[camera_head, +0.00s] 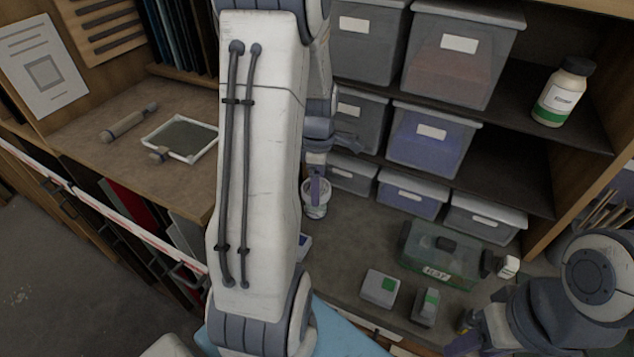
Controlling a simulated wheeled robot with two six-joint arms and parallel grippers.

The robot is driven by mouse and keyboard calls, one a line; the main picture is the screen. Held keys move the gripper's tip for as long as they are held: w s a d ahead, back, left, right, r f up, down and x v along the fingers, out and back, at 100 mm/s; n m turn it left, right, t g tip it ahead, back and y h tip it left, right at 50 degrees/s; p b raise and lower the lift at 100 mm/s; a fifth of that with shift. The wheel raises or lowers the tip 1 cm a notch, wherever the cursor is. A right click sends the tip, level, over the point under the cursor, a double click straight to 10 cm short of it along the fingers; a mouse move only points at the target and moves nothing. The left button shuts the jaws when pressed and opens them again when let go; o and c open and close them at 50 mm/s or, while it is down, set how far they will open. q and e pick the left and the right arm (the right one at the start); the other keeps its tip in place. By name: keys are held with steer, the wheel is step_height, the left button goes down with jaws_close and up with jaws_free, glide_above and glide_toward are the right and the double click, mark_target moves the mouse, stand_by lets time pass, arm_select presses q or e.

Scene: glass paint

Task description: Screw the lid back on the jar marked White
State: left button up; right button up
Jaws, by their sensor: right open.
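A small pale jar (316,208) stands on the worktop in the middle. Its marking is too small to read, and I cannot tell whether a lid is on it. My left arm fills the middle of the view, and its gripper (317,186) hangs down at the jar's top. Whether its fingers touch the jar or hold anything is not clear. My right gripper (470,338) is low at the right, partly cut off by the lower edge, open and apart from the jar. No separate lid can be made out.
A clear green-tinted box (440,255) stands right of the jar, with small grey blocks (380,288) in front and a small white container (508,266) beside it. Lidded bins (430,137) line the shelves behind. A white bottle (560,95) stands on the upper shelf.

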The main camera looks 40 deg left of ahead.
arm_select(q)
steer(key=shift+f, duration=0.45)
stand_by(1.3)
steer(key=m, duration=0.3)
steer(key=shift+m, duration=0.3)
steer(key=shift+s+m, duration=0.1)
steer(key=shift+m, duration=0.6)
steer(key=shift+p, duration=0.35)
steer(key=m, duration=0.2)
steer(key=shift+m, duration=0.4)
steer(key=shift+s+m+p, duration=0.1)
steer(key=shift+m+p, duration=0.25)
steer(key=shift+m, duration=0.85)
